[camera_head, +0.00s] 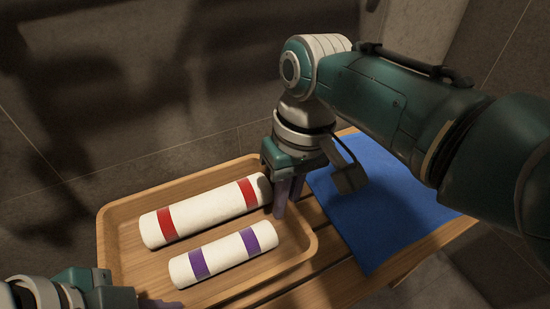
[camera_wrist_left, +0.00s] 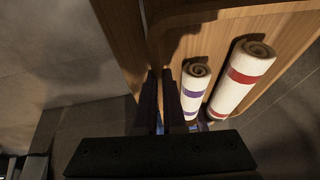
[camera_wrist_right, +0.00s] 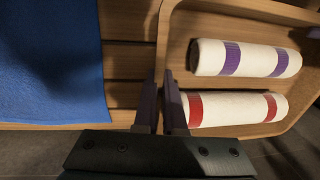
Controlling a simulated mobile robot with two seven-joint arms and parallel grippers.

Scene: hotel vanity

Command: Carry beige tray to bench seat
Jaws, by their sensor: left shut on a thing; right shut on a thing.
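The beige tray (camera_head: 125,258) is a wooden, round-cornered tray at lower left in the head view, over the slatted wooden bench seat (camera_head: 322,262). I cannot tell whether it touches the slats. Two rolled white towels lie in it, one with red bands (camera_head: 208,210) and one with purple bands (camera_head: 222,254). My right gripper (camera_head: 284,198) is shut on the tray's right wall; this shows in the right wrist view (camera_wrist_right: 163,105). My left gripper (camera_wrist_left: 166,100) is shut on the tray's opposite wall; its fingertips are mostly cut off at the head view's bottom edge.
A blue towel (camera_head: 385,215) lies flat on the bench to the right of the tray. A dark tiled wall (camera_head: 130,110) stands behind the bench. Tiled floor (camera_head: 450,285) shows at lower right.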

